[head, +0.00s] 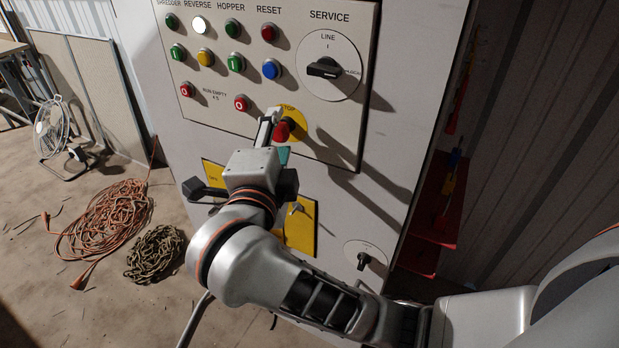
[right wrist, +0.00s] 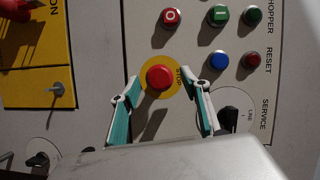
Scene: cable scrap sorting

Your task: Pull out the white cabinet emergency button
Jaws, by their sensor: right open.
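The red emergency button (head: 281,131) stands out from a yellow round plate marked STOP (head: 296,121) on the white cabinet's (head: 400,140) control panel. In the right wrist view, the red button (right wrist: 159,77) sits between the two fingers of my right gripper (right wrist: 161,79), over its yellow plate (right wrist: 176,88). The fingers are open, one on each side, with visible gaps to the button. In the head view my right gripper (head: 275,133) is at the button and partly hides it. How deep the fingers reach around it is unclear. My left gripper is not in view.
A black LINE switch (head: 326,68) and several coloured buttons surround it on the panel. A yellow plate (head: 300,228) with a small lever is below. An orange cable pile (head: 105,218), a chain heap (head: 156,254) and a fan (head: 52,130) are on the floor at left.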

